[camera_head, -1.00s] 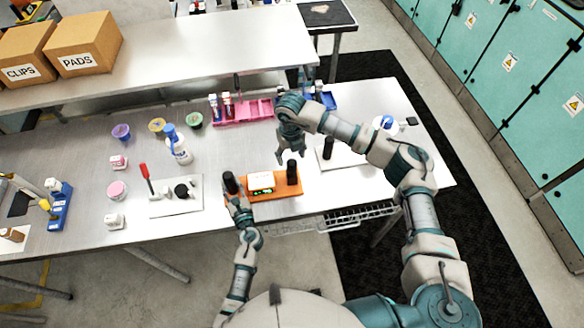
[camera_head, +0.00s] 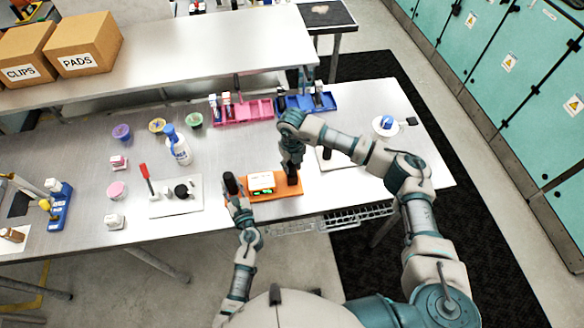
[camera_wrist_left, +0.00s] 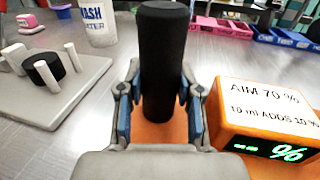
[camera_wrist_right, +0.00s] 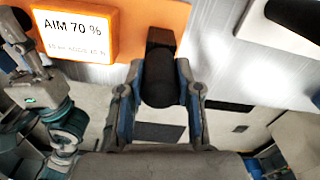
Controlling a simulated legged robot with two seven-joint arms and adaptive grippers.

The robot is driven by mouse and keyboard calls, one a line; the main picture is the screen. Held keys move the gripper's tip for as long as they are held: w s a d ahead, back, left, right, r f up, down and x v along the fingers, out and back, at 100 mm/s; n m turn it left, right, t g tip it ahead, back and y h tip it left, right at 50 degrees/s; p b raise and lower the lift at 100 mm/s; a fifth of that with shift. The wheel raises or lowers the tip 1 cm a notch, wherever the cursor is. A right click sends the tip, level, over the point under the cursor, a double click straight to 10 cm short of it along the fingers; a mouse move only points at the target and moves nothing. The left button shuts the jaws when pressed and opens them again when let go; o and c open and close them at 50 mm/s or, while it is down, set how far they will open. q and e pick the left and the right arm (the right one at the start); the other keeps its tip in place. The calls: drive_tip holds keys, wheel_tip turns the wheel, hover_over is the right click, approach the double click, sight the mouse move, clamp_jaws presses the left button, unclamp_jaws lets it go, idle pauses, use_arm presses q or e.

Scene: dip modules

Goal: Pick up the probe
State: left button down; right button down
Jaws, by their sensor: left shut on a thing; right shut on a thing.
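An orange stand (camera_head: 272,190) carries a white display box (camera_head: 261,181) with green digits, reading "AIM 70 %" in the left wrist view (camera_wrist_left: 265,110). A black upright handle stands at each end. My left gripper (camera_head: 236,196) is shut around the left black handle (camera_wrist_left: 161,50), which is upright. My right gripper (camera_head: 292,163) is shut on the right black handle (camera_head: 293,176), which also shows in the right wrist view (camera_wrist_right: 160,85). The handles' lower ends are hidden or unclear. I cannot tell which black part is the probe.
A white plate (camera_head: 333,162) with another black cylinder lies to the right, partly behind my right arm. A white plate (camera_head: 175,205) with a red-handled tool lies left. A wash bottle (camera_head: 179,148), small cups, a pink tray (camera_head: 243,112) and a blue tray (camera_head: 305,103) stand behind.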

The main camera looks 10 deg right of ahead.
sight(228, 176)
use_arm(q)
drive_tip(key=shift+f, duration=0.1)
use_arm(e)
wheel_tip(228, 176, up, 10)
drive_tip(key=shift+r, duration=0.1)
use_arm(q)
drive_tip(key=c, duration=1)
unclamp_jaws()
wheel_tip(228, 176, up, 6)
drive_tip(key=p, duration=0.5)
drive_tip(key=shift+f+p, duration=0.1)
drive_tip(key=shift+p, duration=0.2)
drive_tip(key=shift+r+p, duration=0.7)
drive_tip(key=shift+r, duration=0.3)
use_arm(e)
wheel_tip(228, 176, up, 7)
